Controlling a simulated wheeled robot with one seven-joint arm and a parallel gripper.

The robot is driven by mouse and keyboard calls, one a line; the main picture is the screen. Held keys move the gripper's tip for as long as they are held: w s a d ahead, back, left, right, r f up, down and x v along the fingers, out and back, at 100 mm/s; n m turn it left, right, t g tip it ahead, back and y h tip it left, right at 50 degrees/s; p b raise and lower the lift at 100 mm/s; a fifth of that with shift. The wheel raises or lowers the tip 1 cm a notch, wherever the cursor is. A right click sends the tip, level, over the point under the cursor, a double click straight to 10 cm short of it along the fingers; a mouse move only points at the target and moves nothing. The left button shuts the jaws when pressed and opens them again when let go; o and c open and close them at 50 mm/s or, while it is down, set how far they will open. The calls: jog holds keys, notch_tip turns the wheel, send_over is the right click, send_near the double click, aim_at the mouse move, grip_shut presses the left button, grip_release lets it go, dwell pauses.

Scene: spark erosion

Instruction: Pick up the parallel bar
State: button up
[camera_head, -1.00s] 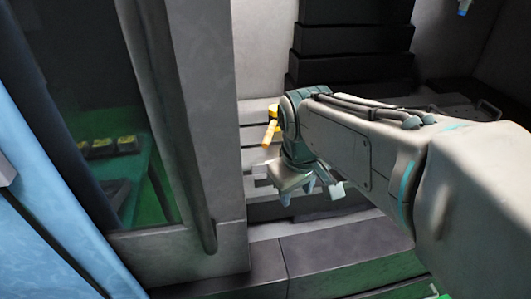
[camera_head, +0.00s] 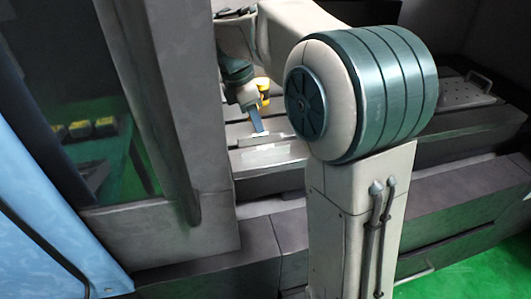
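A slim pale grey bar (camera_head: 277,138), which looks like the parallel bar, lies on the slotted machine table (camera_head: 295,152), left of the middle of the head view. My gripper (camera_head: 258,130) points down at it, with a blue-grey finger tip at or just above the bar. Only one finger shows clearly, so I cannot tell whether the gripper is open or shut, or whether it touches the bar. My own arm's large elbow joint stands in front and hides part of the table to the right.
A grey machine door frame (camera_head: 185,130) rises close on the left. A perforated plate with a handle (camera_head: 468,92) sits at the right of the table. Green floor (camera_head: 480,265) is free at the lower right.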

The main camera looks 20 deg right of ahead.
aim_at(265, 147)
jog(key=x, duration=0.3)
jog(key=shift+f, duration=0.3)
jog(key=shift+s+b+x, duration=0.2)
jog(key=shift+b+x, duration=0.05)
jog(key=shift+x, duration=1.1)
jog(key=shift+s+b+x, duration=0.15)
jog(key=shift+b+x, duration=0.1)
jog(key=shift+x, duration=1.1)
jog(key=shift+a, duration=0.15)
grip_shut()
